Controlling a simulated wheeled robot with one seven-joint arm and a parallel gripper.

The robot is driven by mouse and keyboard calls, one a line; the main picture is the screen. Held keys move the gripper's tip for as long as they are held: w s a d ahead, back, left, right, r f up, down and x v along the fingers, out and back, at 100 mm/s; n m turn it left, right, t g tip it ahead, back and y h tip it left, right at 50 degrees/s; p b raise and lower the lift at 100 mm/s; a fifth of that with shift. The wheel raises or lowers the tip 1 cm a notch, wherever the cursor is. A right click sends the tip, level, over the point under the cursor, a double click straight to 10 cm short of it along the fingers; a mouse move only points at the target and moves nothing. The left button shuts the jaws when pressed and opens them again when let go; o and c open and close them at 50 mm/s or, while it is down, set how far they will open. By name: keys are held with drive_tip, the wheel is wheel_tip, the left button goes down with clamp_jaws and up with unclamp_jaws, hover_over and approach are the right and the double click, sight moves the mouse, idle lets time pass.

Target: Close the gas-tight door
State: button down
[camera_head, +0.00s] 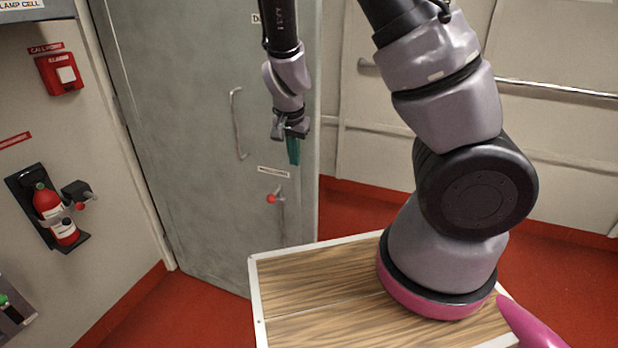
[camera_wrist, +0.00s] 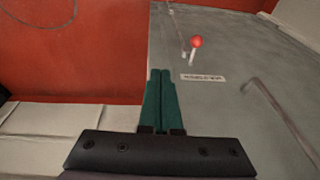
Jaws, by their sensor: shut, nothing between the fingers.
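The grey gas-tight door (camera_head: 185,130) stands at the left of centre in the head view, ajar, with its right edge free and red floor beyond it. It has a metal pull handle (camera_head: 237,125) and a lever with a red knob (camera_head: 273,198) below a small label. My gripper (camera_head: 293,155) is shut and empty, in front of the door near its free edge, above the lever. In the wrist view the green fingers (camera_wrist: 161,85) lie together beside the door face (camera_wrist: 230,60), with the red knob (camera_wrist: 196,41) ahead. I cannot tell whether they touch the door.
A fire extinguisher (camera_head: 57,215) and a red call point (camera_head: 62,73) are on the left wall. A handrail (camera_head: 540,88) runs along the right wall. Red floor (camera_head: 560,265) lies open at the right.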

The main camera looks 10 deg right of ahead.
sight(307, 176)
drive_tip(key=shift+t+h, duration=0.5)
drive_tip(key=shift+h, duration=0.3)
drive_tip(key=x, duration=0.4)
drive_tip(key=w+d+x, duration=0.1)
drive_tip(key=x, duration=0.4)
drive_tip(key=w+r+x, duration=0.1)
drive_tip(key=x, duration=0.3)
drive_tip(key=shift+w+d+f, duration=0.15)
drive_tip(key=shift+d+f, duration=0.05)
drive_tip(key=shift+d, duration=0.1)
drive_tip(key=shift+w+d, duration=0.3)
drive_tip(key=shift+w, duration=0.1)
